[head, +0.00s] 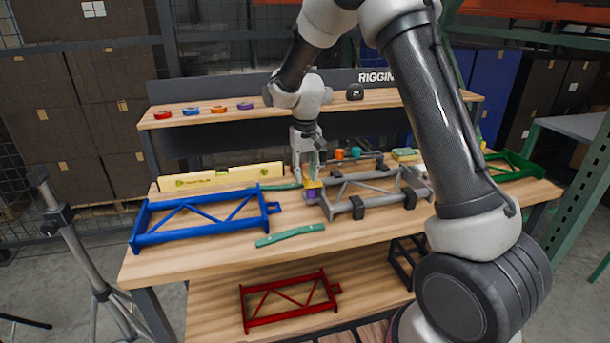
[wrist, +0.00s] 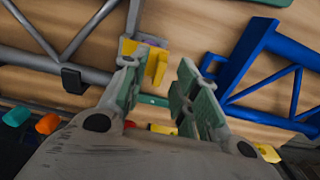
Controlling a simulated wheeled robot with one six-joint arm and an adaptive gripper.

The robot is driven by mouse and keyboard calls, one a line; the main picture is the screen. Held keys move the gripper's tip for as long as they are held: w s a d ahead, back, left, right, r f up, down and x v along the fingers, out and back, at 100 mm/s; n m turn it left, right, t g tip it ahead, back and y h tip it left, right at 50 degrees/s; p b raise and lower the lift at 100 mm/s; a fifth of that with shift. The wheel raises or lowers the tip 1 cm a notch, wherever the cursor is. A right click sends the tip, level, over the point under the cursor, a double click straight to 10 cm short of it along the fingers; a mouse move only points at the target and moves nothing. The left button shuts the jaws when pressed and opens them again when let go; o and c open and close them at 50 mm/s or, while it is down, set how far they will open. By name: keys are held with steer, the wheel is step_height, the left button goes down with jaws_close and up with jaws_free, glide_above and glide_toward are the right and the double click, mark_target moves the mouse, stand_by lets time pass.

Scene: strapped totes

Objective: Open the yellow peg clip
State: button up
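The yellow peg clip (head: 313,184) is on the bench, between the blue frame (head: 205,212) and the grey frame (head: 372,192). A purple part (head: 311,196) shows just below it. In the wrist view the yellow clip (wrist: 150,58) lies beyond the fingertips, nearer the left finger, with an upright yellow tab. My gripper (head: 308,172) is directly above the clip, pointing down. In the wrist view its two green-padded fingers (wrist: 160,75) stand apart with a clear gap and nothing gripped. Whether a fingertip touches the clip cannot be told. The clip's lower part is partly hidden by the left finger.
A green bar (head: 290,235) lies in front of the clip. A yellow level (head: 220,178) stands behind the blue frame. Orange and teal pieces (head: 340,154) sit behind the grey frame. A shelf (head: 225,114) with tape rolls spans the back. A red frame (head: 290,298) lies below.

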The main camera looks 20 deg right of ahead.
steer(key=shift+f, duration=0.6)
jaws_close()
steer(key=shift+d+r, duration=0.1)
